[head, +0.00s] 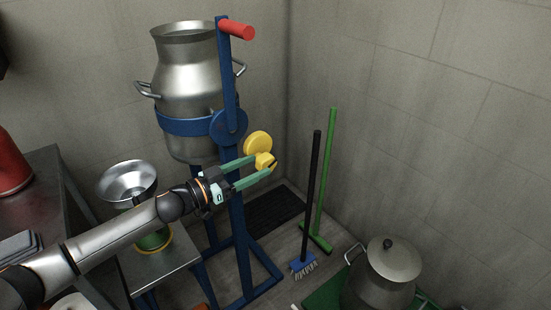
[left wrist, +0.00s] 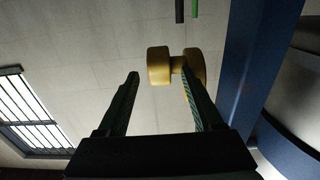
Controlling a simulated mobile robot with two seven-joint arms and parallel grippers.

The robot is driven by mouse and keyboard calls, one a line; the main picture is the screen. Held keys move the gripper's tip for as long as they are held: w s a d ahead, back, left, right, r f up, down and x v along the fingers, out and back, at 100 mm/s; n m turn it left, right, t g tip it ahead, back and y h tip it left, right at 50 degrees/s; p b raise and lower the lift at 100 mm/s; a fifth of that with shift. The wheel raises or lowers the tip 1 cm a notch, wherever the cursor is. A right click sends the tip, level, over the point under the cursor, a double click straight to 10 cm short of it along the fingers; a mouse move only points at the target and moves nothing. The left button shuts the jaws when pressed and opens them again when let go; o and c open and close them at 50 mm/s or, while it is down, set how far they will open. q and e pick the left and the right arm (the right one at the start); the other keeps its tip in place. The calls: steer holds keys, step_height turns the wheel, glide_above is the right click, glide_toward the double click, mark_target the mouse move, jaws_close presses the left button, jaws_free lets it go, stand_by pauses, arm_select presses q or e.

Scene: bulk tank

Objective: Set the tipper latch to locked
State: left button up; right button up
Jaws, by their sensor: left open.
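The yellow tipper latch has a round disc (head: 257,143) and a smaller knob (head: 265,161), to the right of the blue tipper post (head: 228,80). The left wrist view shows the knob (left wrist: 159,66) joined to the disc (left wrist: 195,66) by a short stem. My left gripper (head: 263,164) is open, with its green fingertips at the knob. In the left wrist view, the knob appears between the fingertips, and the right finger partly covers the disc. I cannot tell whether either finger touches it. My right gripper is out of view.
A metal milk can (head: 190,80) sits in the blue frame, which has a red handle (head: 237,29). A funnel (head: 128,178) stands over the side table at left. A black-handled brush (head: 312,190), a green squeegee (head: 327,170) and a lidded pot (head: 385,275) are at right.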

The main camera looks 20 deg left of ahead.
arm_select(q)
steer(key=x, duration=0.7)
steer(key=shift+b, duration=0.45)
steer(key=shift+c, duration=0.2)
jaws_close()
